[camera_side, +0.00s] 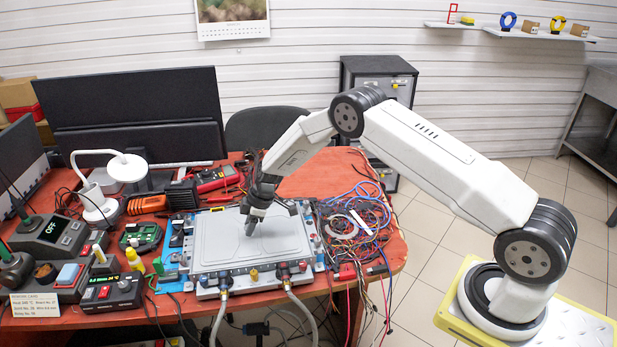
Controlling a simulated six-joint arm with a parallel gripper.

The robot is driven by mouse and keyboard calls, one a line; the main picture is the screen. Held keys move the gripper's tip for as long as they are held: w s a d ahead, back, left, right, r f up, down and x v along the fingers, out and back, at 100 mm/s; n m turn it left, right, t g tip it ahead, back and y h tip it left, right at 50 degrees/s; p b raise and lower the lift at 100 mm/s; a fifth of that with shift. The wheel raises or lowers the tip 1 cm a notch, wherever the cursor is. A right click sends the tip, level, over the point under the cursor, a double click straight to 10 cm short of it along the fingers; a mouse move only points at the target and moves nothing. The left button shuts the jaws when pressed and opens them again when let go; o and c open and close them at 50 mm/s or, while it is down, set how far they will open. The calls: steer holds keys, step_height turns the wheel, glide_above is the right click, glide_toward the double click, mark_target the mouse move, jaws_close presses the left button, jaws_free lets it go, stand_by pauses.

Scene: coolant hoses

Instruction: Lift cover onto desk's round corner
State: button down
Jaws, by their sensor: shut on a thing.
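The cover (217,236) is a flat grey panel with rounded corners and shallow raised outlines. It lies over the white hose-fitted unit in the middle of the desk; I cannot tell whether there is a gap under it. My gripper (250,229) points down at the middle of the cover and is shut on it. The grip point itself is small and partly hidden by the fingers. The desk (385,284) has a red-brown top, and its round corner is at the front right, beside a tangle of wires.
Coloured wires (357,222) crowd the desk right of the unit. Two hoses (302,318) hang from the unit's front fittings. A yellow bottle (134,260), a green circuit board (141,236) and bench instruments fill the left. Monitors (140,113) stand behind. A little bare desk shows at the front right.

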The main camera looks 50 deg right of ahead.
steer(key=shift+r, duration=0.1)
stand_by(0.3)
steer(key=shift+r, duration=0.75)
steer(key=s+r, duration=1.1)
steer(key=s, duration=0.3)
steer(key=shift+r, duration=0.15)
steer(key=shift+d, duration=0.15)
